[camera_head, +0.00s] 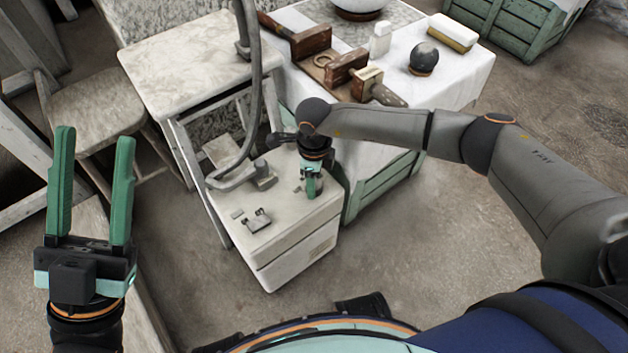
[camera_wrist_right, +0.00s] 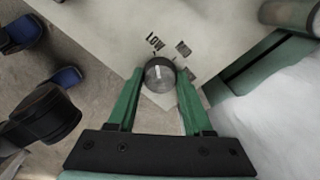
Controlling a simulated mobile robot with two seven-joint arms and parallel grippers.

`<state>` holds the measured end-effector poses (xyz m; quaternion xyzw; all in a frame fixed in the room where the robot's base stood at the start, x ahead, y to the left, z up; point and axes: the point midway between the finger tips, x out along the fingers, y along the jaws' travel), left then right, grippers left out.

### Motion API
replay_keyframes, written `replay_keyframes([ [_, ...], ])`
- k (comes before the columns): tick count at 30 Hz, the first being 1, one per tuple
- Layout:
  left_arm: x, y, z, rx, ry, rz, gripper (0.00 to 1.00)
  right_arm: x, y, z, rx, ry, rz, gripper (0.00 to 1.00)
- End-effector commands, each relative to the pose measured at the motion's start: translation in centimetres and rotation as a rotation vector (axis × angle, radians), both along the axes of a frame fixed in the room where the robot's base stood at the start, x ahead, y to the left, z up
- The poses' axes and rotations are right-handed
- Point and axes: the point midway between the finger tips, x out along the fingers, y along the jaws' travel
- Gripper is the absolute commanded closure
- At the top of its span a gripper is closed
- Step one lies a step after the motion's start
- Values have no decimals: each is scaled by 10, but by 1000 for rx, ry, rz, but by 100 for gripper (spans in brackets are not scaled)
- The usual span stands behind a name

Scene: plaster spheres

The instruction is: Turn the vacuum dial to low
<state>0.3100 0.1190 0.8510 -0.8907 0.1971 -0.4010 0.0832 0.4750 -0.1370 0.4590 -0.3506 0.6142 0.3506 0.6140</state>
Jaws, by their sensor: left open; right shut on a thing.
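The vacuum is a white box (camera_head: 285,250) with a grey hose (camera_head: 255,90), low in the middle of the head view. My left gripper (camera_head: 93,145) is open and empty, far left.
A small metal clip-like part (camera_head: 258,221) lies on the box top. A cloth-covered table (camera_head: 455,85) with wooden tools and a dark sphere (camera_head: 424,57) stands behind. A pale table (camera_head: 190,60) and a stool (camera_head: 95,125) stand left. The floor at right is clear.

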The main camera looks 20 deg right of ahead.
Motion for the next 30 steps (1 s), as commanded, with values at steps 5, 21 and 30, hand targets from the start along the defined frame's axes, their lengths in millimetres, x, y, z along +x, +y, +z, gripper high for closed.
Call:
replay_keyframes([
  [5, 0, 0, -2, 1, 1, 0, 50, 0, -1, 0, -1, 0, 62, 100],
  [21, 0, -1, -2, 2, 2, -1, 50, 0, -1, 0, -1, 0, 96, 100],
  [30, 0, -1, -2, 2, 2, -1, 50, 0, 0, 0, 0, -1, 96, 22],
])
